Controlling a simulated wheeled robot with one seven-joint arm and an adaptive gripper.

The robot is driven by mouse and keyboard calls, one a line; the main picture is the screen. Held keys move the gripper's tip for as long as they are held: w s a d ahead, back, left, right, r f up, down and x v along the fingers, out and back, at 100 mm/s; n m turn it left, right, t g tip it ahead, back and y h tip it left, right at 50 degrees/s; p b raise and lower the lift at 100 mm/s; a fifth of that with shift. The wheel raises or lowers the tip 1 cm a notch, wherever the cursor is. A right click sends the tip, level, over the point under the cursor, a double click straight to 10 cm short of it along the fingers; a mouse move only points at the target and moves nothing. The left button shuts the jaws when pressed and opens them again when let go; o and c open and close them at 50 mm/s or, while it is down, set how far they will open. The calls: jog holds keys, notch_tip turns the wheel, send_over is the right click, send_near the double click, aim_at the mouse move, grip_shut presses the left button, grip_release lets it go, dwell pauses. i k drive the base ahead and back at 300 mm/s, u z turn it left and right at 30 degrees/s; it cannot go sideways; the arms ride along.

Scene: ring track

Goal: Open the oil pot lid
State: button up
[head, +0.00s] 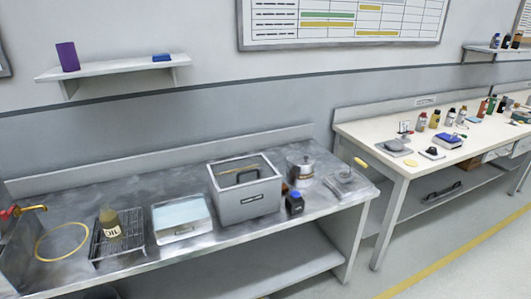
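A round steel pot (301,173) stands near the right end of the metal bench, with a dark knob on top; its lid looks shut. A tan jar (110,224) labelled "OIL" stands on a wire rack (118,245) at the left of the bench. I cannot tell for sure which of these is the oil pot. My gripper is not in view.
The metal bench (75,200) also holds a yellow ring (44,255), a shallow tray (181,232), small dark bottles (295,202) and a flat device with a yellow handle (345,183). A white table (377,135) with bottles stands at right. Floor (440,235) in front is clear.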

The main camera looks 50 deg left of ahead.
aim_at(299, 158)
jog(key=u, duration=1.5)
jog(key=k, duration=0.5)
jog(key=z, duration=0.3)
jog(key=i, duration=0.7)
jog(key=u, duration=0.25)
